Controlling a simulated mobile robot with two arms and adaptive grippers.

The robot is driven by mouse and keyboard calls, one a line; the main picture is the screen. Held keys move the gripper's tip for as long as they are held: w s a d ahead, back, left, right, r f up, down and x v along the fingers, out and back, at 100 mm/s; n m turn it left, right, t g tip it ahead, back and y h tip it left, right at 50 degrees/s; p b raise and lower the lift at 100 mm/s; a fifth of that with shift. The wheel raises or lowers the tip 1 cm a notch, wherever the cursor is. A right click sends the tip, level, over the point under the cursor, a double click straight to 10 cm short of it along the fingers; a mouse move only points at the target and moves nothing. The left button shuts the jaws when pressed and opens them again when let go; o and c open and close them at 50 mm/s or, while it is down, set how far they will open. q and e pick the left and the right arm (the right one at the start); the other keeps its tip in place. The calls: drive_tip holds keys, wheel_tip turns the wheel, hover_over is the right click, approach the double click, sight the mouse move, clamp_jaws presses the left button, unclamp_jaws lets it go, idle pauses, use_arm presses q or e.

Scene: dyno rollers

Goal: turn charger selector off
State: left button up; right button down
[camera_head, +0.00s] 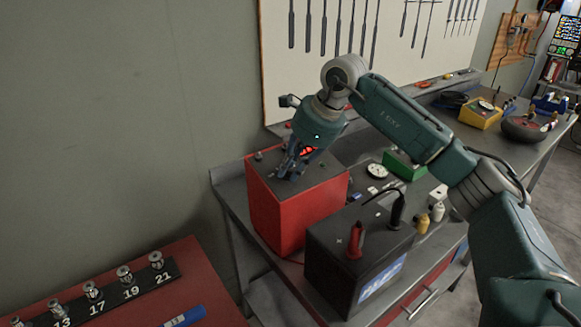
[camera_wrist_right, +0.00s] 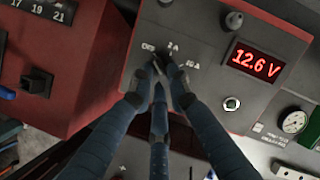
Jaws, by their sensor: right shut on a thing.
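The charger is a red box (camera_head: 290,215) with a dark grey top panel, standing on the workbench. In the right wrist view its panel (camera_wrist_right: 205,30) has a red display (camera_wrist_right: 256,62) reading 12.6 V. Labels OFF, 2 A and 10 A are printed around the selector (camera_wrist_right: 160,62). My right gripper (camera_head: 287,168) reaches down onto the panel from above. In the right wrist view its fingertips (camera_wrist_right: 162,78) are shut on the selector, which they mostly cover. I cannot tell which label the selector points to. My left gripper is not in view.
A black battery (camera_head: 335,265) with red and black clamps stands in front of the charger. A green box (camera_head: 402,165) and small bottles are to the right. A red surface with numbered sockets (camera_head: 92,292) is at lower left.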

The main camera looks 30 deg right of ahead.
drive_tip(key=shift+r+n, duration=0.1)
drive_tip(key=shift+n, duration=0.2)
drive_tip(key=c, duration=1.7)
unclamp_jaws()
drive_tip(key=shift+o, duration=0.2)
drive_tip(key=v, duration=1.2)
drive_tip(key=shift+d, duration=0.1)
